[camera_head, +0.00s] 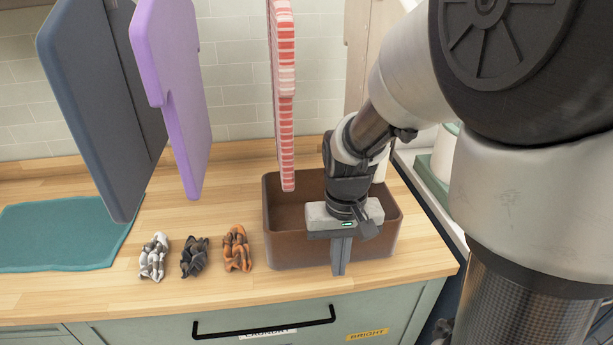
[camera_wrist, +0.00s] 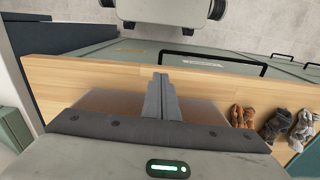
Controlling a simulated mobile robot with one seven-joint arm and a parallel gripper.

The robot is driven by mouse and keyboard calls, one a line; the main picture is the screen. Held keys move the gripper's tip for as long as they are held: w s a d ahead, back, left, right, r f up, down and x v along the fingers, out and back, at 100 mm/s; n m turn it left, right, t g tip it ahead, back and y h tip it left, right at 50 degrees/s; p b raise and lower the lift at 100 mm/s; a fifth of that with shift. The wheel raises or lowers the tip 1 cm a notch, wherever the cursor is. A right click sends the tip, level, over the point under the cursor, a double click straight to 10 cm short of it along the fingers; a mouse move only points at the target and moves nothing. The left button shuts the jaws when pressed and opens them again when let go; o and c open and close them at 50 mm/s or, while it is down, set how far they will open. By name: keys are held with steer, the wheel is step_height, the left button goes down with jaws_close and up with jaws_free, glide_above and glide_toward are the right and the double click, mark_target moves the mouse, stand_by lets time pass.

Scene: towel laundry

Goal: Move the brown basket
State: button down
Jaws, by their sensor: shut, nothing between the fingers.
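The brown basket (camera_head: 287,243) stands on the wooden counter near its right end, open side up. My gripper (camera_head: 339,273) points down at the basket's front side, with its fingers together and its tips low in front of the front wall. In the wrist view the closed fingers (camera_wrist: 160,97) lie over the middle of the basket's edge, and parts of the basket (camera_wrist: 112,103) show on both sides of them. I cannot tell whether the fingers touch the wall. My gripper's body and arm hide part of the basket's inside.
Several twisted cloths, white (camera_head: 153,256), black (camera_head: 194,257) and orange (camera_head: 236,248), lie left of the basket. A teal towel (camera_head: 62,234) lies further left. Grey-blue (camera_head: 95,110), purple (camera_head: 172,90) and red striped (camera_head: 284,100) items hang above the counter. A drawer handle (camera_head: 264,323) is below.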

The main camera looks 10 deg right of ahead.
steer(key=w+f, duration=0.1)
steer(key=w, duration=0.1)
steer(key=shift+w+f, duration=0.35)
steer(key=shift+w, duration=0.65)
